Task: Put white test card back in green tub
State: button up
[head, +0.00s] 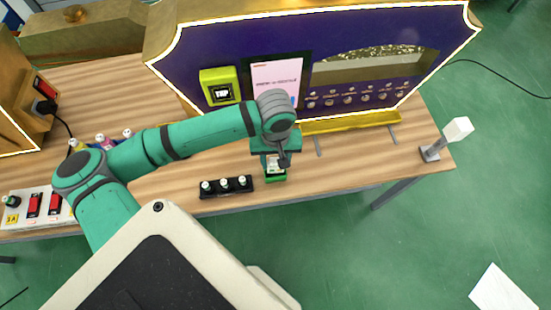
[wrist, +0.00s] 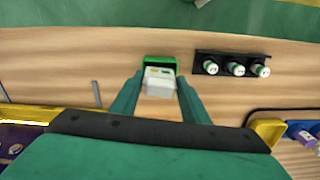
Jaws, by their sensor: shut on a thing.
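The green tub (head: 275,178) stands on the wooden table in front of the purple vending machine. In the wrist view the green tub (wrist: 160,59) lies just beyond my fingertips, with pale contents partly showing. My gripper (wrist: 160,82) is shut on the white test card (wrist: 158,88), which sits between its two green fingers. The card is over the tub's near side and hides part of it; I cannot tell whether it is inside the rim. In the head view my gripper (head: 280,158) is right over the tub and covers much of it.
A black holder (head: 226,192) with three white-capped bottles stands just left of the tub. The vending machine (head: 320,60), with its yellow ledge (head: 350,122), is behind. A white block on a stand (head: 458,130) is at the table's right end. The table between is mostly clear.

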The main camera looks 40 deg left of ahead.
jog(key=shift+f, duration=1.75)
jog(key=o, duration=1.7)
jog(key=shift+o, duration=0.2)
jog(key=shift+r, duration=1.05)
jog(key=shift+r, duration=3.95)
